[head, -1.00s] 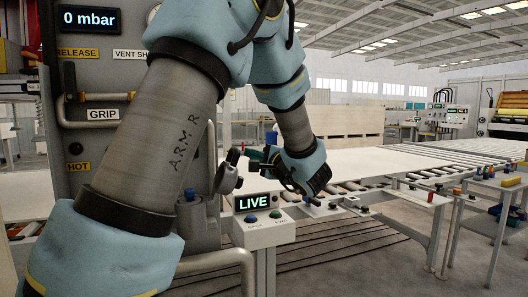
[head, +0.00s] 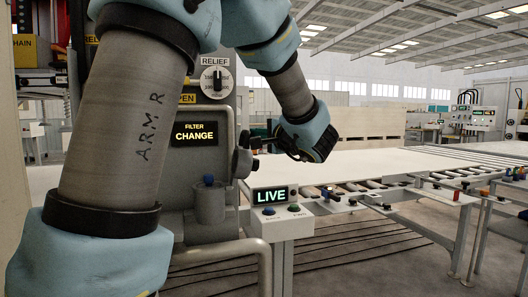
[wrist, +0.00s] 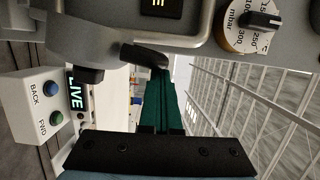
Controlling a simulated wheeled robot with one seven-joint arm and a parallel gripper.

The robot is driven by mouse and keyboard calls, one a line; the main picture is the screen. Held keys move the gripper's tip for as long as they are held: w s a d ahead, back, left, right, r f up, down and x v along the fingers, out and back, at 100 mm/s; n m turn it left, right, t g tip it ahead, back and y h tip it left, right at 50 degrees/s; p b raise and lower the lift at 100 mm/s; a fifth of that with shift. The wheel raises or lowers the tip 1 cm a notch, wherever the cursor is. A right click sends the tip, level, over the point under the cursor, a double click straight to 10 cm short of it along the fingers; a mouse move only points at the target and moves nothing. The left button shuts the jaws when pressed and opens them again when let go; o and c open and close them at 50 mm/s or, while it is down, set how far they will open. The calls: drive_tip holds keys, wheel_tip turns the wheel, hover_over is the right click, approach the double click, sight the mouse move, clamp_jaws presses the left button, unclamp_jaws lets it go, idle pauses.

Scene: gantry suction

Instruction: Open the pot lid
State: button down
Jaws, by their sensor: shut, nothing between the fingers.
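A grey upright pot (head: 210,204) with a blue knob (head: 208,180) on top stands on the machine front in the head view. Beside it is a black-knobbed handle (head: 243,161). No raised lid shows; which part is the lid I cannot tell clearly. My gripper (head: 264,139) is up and right of the pot, partly hidden by its own wrist. In the wrist view my dark green fingers (wrist: 151,82) are together and empty. A black grip (wrist: 146,55) lies just past their tips; contact is unclear. Another black knob (wrist: 90,75) is to its left.
A FILTER CHANGE display (head: 195,134) and a RELIEF dial (head: 215,81) are on the machine. A LIVE button box (head: 275,205) stands below my gripper. A conveyor with a pale board (head: 400,161) is at right. White mesh fencing (wrist: 240,110) fills the wrist view's right.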

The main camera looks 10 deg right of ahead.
drive_tip(key=a+b, duration=0.1)
drive_tip(key=a+n+b, duration=0.1)
drive_tip(key=b, duration=0.1)
drive_tip(key=shift+s+r+n, duration=0.1)
drive_tip(key=shift+r+n, duration=0.1)
drive_tip(key=shift+n, duration=0.1)
drive_tip(key=shift+a+r+h, duration=0.3)
drive_tip(key=shift+r, duration=0.05)
